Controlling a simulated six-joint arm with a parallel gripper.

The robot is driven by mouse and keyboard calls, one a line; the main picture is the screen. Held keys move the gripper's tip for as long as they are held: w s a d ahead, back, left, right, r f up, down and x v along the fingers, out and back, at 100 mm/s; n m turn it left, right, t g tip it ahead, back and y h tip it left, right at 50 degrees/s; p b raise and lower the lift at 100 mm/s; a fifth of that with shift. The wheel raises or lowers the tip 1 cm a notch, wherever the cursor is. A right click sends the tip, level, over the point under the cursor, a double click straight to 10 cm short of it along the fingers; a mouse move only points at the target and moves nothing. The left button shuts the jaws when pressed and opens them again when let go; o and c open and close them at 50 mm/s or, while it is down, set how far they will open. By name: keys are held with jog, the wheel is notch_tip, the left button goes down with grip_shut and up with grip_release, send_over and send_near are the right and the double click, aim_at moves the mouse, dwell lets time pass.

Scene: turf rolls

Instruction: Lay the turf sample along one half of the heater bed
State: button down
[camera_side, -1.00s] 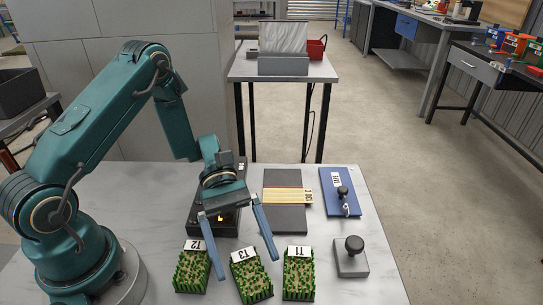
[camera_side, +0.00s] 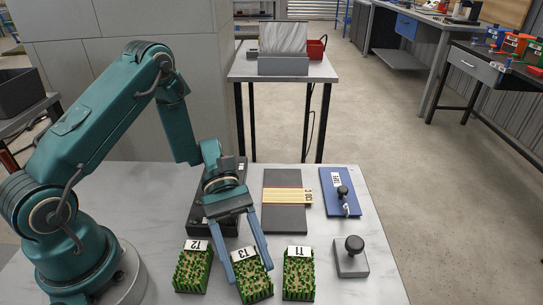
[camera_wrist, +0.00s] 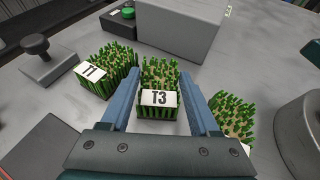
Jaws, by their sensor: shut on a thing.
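Turf sample T3 (camera_side: 252,280), green with a white tag, stands in the middle of a row of three at the table front. My gripper (camera_side: 250,274) is down around it, with one blue finger on each side. The wrist view shows T3 (camera_wrist: 158,75) between the fingers, and my gripper is shut on it. T3 appears to rest on the table. Turf samples T2 (camera_side: 192,272) and T1 (camera_side: 298,280) stand on either side. A dark grey plate (camera_side: 284,218) with yellow strips lies behind T1. A black unit (camera_side: 198,218) is partly hidden behind my gripper. I cannot tell which is the heater bed.
A grey block with a black knob (camera_side: 351,258) stands right of T1. A blue plate with a knob (camera_side: 336,202) lies behind it. In the wrist view, a large grey box (camera_wrist: 182,28) stands beyond the turf row. The table's front right is clear.

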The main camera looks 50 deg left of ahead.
aim_at(244, 257)
jog(key=shift+r, duration=0.55)
jog(key=r, duration=0.3)
jog(key=shift+w+a+r, duration=0.1)
jog(key=shift+a+r, duration=0.05)
jog(key=shift+a, duration=0.2)
jog(key=a+r, duration=0.7)
jog(key=a, duration=0.4)
jog(key=w+a+r+n+t+y, duration=0.2)
jog(key=w+r+n+t, duration=0.4)
jog(key=n+t, duration=0.6)
jog(key=shift+w+r+t, duration=0.35)
jog(key=shift+w+t, duration=0.35)
jog(key=shift+w, duration=0.05)
